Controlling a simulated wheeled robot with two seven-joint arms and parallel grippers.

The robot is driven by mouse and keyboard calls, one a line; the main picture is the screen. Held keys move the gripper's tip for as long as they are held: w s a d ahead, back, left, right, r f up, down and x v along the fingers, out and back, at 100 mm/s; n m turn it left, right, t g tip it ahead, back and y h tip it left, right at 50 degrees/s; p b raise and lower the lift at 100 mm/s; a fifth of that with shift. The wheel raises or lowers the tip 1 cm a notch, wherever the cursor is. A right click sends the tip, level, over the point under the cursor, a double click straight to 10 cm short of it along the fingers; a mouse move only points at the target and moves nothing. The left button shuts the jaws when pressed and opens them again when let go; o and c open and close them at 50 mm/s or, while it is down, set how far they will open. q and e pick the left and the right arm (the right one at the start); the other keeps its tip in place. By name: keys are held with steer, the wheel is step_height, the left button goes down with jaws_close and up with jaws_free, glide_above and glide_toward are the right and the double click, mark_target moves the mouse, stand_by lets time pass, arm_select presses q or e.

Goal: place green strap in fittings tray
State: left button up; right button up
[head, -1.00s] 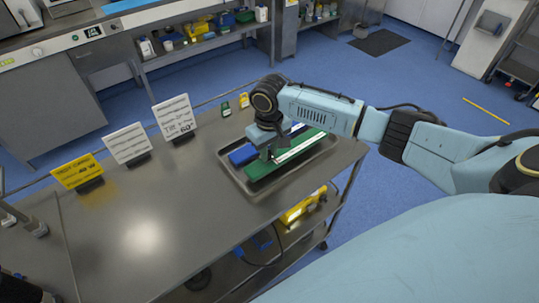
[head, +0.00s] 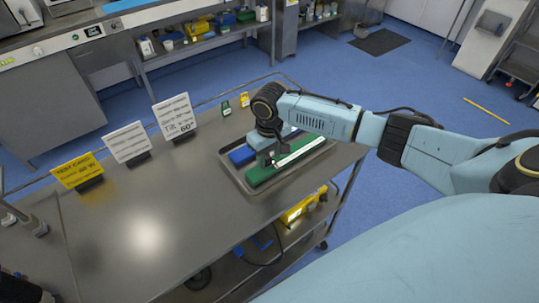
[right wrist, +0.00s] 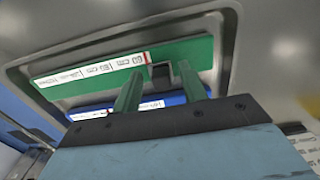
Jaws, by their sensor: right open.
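The green strap (head: 263,174), with a white printed label, lies in the metal fittings tray (head: 237,179) along its near side. In the right wrist view the green strap (right wrist: 95,72) shows a small dark fitting at its edge. My right gripper (head: 268,162) is low over the tray at the strap. In the right wrist view its two fingers (right wrist: 162,78) are apart, one on each side of the dark fitting. Whether they touch the strap cannot be told.
A blue strap (head: 242,154) lies beside the green one in the tray, farther from me. A yellow sign (head: 77,172) and two white signs (head: 127,143) (head: 175,115) stand along the table's far edge. The table's middle (head: 150,210) is clear.

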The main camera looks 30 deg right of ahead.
step_height(320, 180, up, 12)
steer(key=p, duration=0.1)
steer(key=shift+r, duration=0.15)
stand_by(0.6)
